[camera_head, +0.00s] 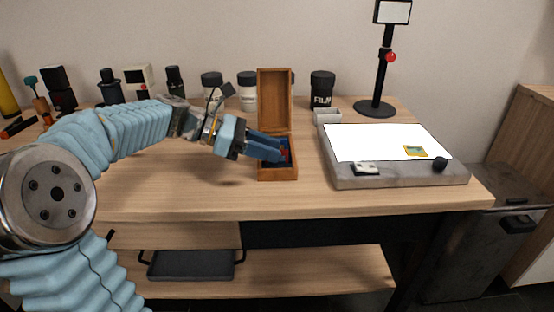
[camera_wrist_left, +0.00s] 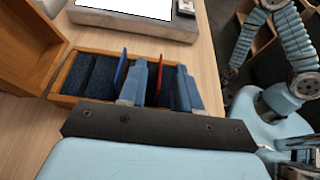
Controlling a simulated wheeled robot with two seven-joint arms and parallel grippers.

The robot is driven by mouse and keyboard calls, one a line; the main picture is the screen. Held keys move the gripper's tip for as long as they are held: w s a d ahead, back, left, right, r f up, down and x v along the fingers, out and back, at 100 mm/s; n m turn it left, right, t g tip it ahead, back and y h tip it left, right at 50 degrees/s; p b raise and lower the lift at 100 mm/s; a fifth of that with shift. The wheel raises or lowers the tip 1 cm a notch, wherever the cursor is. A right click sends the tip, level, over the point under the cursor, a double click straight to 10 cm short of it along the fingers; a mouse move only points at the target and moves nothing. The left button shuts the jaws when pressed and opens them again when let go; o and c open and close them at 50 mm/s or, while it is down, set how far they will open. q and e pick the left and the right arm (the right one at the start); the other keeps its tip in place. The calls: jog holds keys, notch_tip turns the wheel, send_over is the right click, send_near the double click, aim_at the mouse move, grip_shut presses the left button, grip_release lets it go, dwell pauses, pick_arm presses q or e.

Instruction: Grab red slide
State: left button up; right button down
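An open wooden slide box (camera_head: 278,174) stands on the table with its lid raised at the back; the box (camera_wrist_left: 68,78) also shows in the left wrist view. It has dark blue dividers. A thin red slide (camera_wrist_left: 159,72) stands upright between my left fingers. In the head view a bit of red (camera_head: 286,156) shows beside the fingertips. My left gripper (camera_wrist_left: 160,92) is open, its fingers reaching down into the box, apart from each other.
A light panel (camera_head: 385,143) with a yellow slide (camera_head: 415,151) on it lies right of the box. A stand (camera_head: 380,75) with a small screen rises behind.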

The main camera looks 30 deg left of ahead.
pick_arm(q)
jog(key=shift+x, duration=1.15)
jog(key=shift+c, duration=0.2)
grip_shut()
